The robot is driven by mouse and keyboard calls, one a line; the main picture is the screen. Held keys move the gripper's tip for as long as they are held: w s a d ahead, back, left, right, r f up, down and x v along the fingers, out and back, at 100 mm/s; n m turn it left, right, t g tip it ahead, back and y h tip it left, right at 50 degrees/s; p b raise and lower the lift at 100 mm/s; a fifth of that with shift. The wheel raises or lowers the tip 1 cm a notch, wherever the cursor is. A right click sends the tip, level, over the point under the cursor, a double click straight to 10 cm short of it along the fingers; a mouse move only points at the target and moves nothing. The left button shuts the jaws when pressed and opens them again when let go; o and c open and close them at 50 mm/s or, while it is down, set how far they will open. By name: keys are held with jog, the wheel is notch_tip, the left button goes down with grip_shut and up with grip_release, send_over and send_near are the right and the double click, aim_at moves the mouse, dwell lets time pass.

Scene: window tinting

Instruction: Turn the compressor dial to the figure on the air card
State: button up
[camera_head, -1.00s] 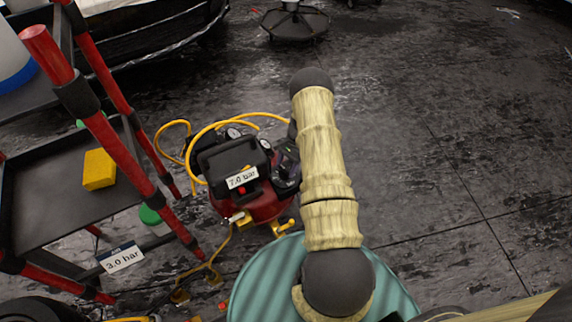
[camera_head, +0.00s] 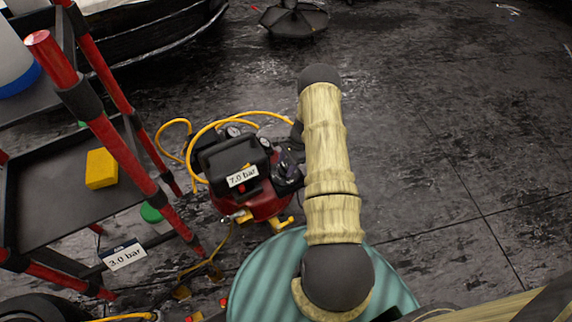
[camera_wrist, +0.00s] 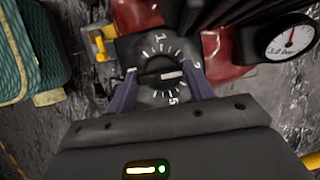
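The red and black compressor (camera_head: 262,207) stands on the floor left of my arm, with a sign reading 7.0 bar (camera_head: 242,177). The air card (camera_head: 123,256), reading 3.0 bar, hangs on the cart's lower edge. In the wrist view the black dial (camera_wrist: 158,72) has a white mark pointing right, close to the 3; 1 is at the top and 5 at the bottom. My gripper (camera_wrist: 160,74) has one finger on each side of the dial knob and appears closed on it.
A gauge (camera_wrist: 290,40) reading 3.0 bar sits right of the dial. A red-framed cart (camera_head: 95,125) with a yellow sponge (camera_head: 101,168) stands at left. A yellow hose (camera_head: 205,130) loops behind the compressor.

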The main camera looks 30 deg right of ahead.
jog(key=o, duration=0.3)
jog(key=shift+o, duration=0.2)
jog(key=shift+r, duration=0.1)
jog(key=p+v, duration=0.3)
jog(key=v, duration=1.4)
jog(key=shift+r, duration=0.2)
